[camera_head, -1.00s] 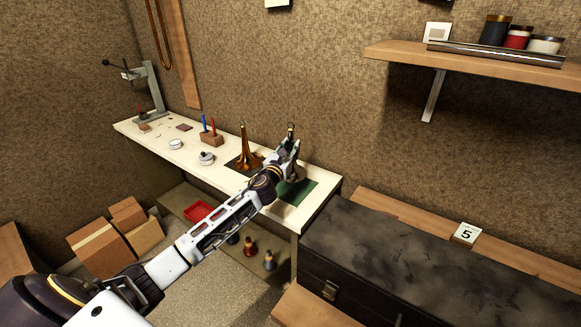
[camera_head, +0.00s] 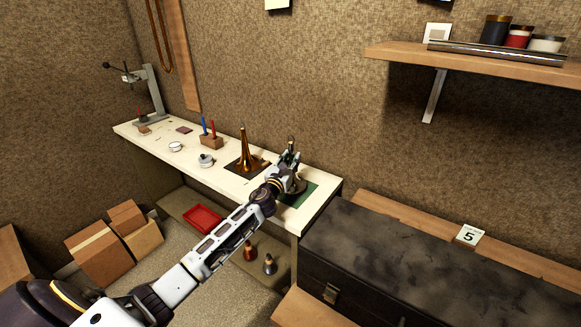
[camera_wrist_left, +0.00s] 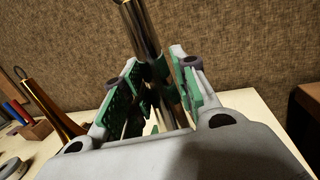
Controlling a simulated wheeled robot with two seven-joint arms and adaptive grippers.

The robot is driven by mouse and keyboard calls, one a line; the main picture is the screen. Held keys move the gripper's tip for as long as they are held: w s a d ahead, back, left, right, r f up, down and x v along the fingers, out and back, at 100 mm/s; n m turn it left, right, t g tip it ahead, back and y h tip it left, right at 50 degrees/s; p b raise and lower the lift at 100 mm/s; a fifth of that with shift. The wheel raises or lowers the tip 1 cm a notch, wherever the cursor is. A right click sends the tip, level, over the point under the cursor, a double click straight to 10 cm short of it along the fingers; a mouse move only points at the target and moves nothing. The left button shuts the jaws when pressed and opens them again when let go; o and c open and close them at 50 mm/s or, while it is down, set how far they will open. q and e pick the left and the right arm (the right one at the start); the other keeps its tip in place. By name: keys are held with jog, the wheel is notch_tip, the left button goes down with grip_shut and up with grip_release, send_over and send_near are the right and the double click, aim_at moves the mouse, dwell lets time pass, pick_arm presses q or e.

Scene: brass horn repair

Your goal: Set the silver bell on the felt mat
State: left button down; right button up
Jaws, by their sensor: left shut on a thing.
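My left gripper (camera_head: 289,158) is shut on the silver bell (camera_head: 298,187) around its narrow stem. The bell is upright, its stem tip up and its flared end down, over the green felt mat (camera_head: 301,198) at the right end of the workbench. I cannot tell whether the rim touches the mat. In the left wrist view the shiny stem (camera_wrist_left: 141,28) rises between the green-padded fingers (camera_wrist_left: 157,88); the flare is mostly hidden there. My right gripper is not in view.
A brass bell (camera_head: 246,157) stands on a dark mat left of my gripper, close to my arm. A wooden block (camera_head: 211,141) with blue and red tools is farther left. A black case (camera_head: 400,255) lies to the right. A shelf (camera_head: 480,62) hangs above right.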

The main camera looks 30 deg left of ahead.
pick_arm(q)
jog(key=shift+f, duration=0.95)
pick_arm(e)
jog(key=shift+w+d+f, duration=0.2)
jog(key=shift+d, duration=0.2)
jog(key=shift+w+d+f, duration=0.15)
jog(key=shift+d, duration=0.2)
pick_arm(q)
jog(key=shift+f+b, duration=0.15)
jog(key=shift+b, duration=0.2)
jog(key=c, duration=1.1)
grip_release()
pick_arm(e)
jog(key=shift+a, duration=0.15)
pick_arm(q)
jog(key=shift+s, duration=0.15)
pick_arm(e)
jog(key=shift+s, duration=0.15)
